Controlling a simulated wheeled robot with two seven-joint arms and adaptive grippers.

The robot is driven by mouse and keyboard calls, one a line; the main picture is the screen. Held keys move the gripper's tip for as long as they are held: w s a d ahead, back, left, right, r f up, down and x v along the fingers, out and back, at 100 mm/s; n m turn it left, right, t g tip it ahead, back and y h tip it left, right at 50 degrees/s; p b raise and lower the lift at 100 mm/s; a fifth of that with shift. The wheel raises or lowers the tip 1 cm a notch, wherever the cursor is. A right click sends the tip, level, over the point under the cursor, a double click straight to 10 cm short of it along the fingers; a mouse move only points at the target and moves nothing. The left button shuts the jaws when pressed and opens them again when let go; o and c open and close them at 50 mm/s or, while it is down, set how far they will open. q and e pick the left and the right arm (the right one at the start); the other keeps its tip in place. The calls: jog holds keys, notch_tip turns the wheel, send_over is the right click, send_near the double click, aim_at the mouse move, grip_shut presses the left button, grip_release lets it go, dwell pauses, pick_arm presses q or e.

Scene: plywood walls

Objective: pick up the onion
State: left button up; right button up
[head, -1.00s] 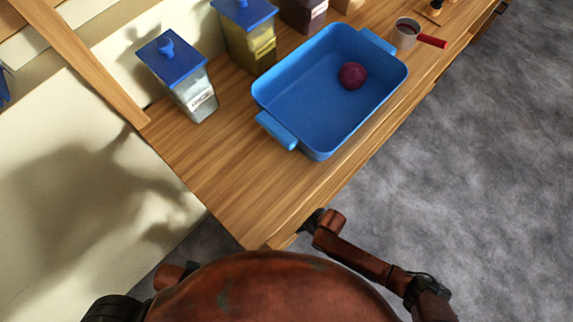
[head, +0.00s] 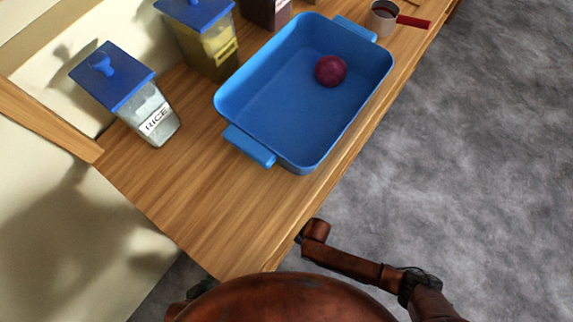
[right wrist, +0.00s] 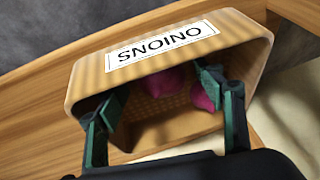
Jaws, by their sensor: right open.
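A round purple-red onion (head: 330,70) lies inside a blue tray (head: 239,107) with two handles on the wooden counter in the head view. The right wrist view shows a tan bin (right wrist: 85,85) with a white label that reads ONIONS upside down. Pinkish-purple onions (right wrist: 174,79) sit inside it, partly hidden by a finger. My right gripper (right wrist: 165,98) is open, with its two green-sided fingers apart at the bin's mouth and nothing held between them. My left gripper is not seen in either view.
A rice jar (head: 153,116) with a blue lid and a yellow-filled jar (head: 207,45) stand along the wall. A cup-like pot with a red handle (head: 383,17) is beyond the tray. The counter (head: 190,205) is bare at its near end; grey floor lies to the right.

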jog(key=c, duration=1.3)
